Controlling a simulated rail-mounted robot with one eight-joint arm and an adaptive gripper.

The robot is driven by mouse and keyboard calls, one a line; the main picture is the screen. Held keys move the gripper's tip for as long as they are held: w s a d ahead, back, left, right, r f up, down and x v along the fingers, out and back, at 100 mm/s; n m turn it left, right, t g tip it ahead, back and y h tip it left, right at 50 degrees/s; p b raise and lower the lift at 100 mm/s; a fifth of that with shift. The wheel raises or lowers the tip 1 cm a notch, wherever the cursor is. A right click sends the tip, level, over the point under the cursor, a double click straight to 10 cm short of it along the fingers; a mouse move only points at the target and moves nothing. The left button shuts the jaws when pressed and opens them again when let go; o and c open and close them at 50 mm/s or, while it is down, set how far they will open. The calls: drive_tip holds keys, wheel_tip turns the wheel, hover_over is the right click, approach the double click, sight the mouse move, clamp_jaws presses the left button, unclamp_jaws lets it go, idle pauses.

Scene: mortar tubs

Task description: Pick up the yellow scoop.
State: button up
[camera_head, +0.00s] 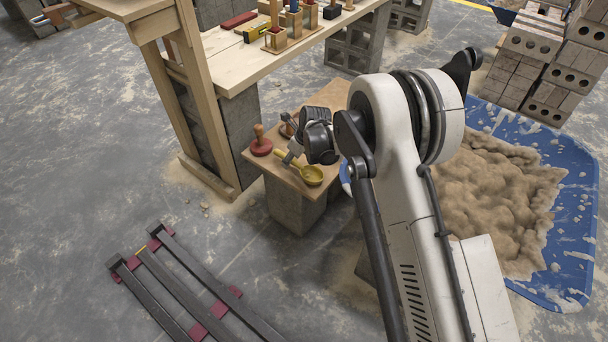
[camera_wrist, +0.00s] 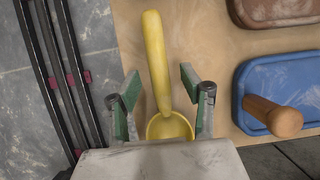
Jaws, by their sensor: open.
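The yellow scoop (camera_head: 311,174) lies on a small wooden board (camera_head: 258,156) on a grey block, with its bowl toward the right in the head view. In the wrist view the yellow scoop (camera_wrist: 157,62) has its handle pointing up and its bowl at the bottom, partly hidden by my gripper's body. My gripper (camera_wrist: 157,88) is open, with one green-padded finger on each side of the scoop's lower handle and bowl. Neither finger visibly touches it. In the head view my gripper (camera_head: 291,157) is just above the scoop; the exact height gap is unclear.
A red round-based tool with a wooden knob (camera_head: 260,142) stands on the board's left. A workbench (camera_head: 240,66) stands behind; a blue tub of mortar (camera_head: 578,190) is at right.

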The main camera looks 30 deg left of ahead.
drive_tip(key=shift+a+f, duration=0.2)
drive_tip(key=shift+f, duration=0.25)
drive_tip(key=shift+c, duration=0.5)
clamp_jaws()
drive_tip(key=shift+r, duration=0.15)
